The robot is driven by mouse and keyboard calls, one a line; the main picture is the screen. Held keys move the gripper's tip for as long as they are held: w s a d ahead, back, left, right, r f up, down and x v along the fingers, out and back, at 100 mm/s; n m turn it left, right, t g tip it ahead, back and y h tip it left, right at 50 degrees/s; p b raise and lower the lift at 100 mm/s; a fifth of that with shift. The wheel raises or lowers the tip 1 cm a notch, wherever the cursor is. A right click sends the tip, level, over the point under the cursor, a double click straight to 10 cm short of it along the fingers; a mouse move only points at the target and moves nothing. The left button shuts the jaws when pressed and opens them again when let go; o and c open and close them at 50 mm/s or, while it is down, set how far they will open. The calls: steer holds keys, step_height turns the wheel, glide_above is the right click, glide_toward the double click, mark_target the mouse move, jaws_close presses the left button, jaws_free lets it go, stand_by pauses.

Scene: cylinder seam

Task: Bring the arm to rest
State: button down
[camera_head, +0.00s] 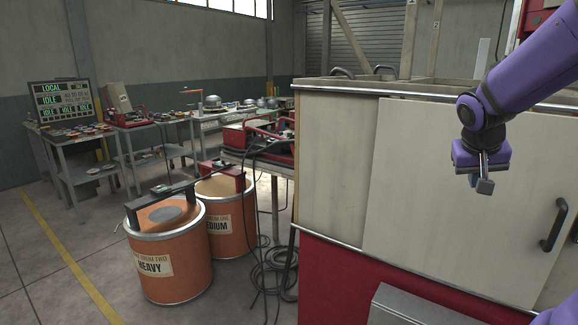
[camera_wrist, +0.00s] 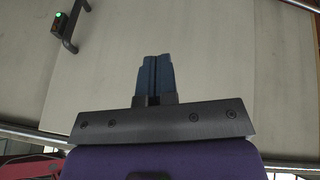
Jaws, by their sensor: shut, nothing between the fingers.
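My gripper (camera_head: 484,186) hangs at the end of my purple arm at the right of the head view, in front of a large cream cabinet panel (camera_head: 440,200). In the wrist view the two dark blue fingers of my gripper (camera_wrist: 154,75) are side by side and shut, with nothing held. The cream panel (camera_wrist: 220,60) fills most of the background there. I cannot tell the exact gap between my gripper and the panel.
A dark handle (camera_head: 555,225) juts from the panel at right. A grey metal box (camera_head: 410,308) sits low in front. Orange drums (camera_head: 170,260) and (camera_head: 225,225) black cables (camera_head: 268,275) stand left. Workbenches (camera_head: 80,160) line the wall. Floor at far left is open.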

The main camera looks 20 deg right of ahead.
steer(key=s+a+r+n+t+y, duration=0.1)
steer(key=s+a+n+y, duration=0.1)
steer(key=a, duration=1.1)
steer(key=s+a+r+n+t+y, duration=0.1)
steer(key=s+a+n, duration=0.4)
steer(key=a, duration=0.8)
steer(key=shift+s+r+t+y, duration=0.4)
steer(key=shift+s+r+y, duration=0.35)
steer(key=shift+s+y, duration=0.3)
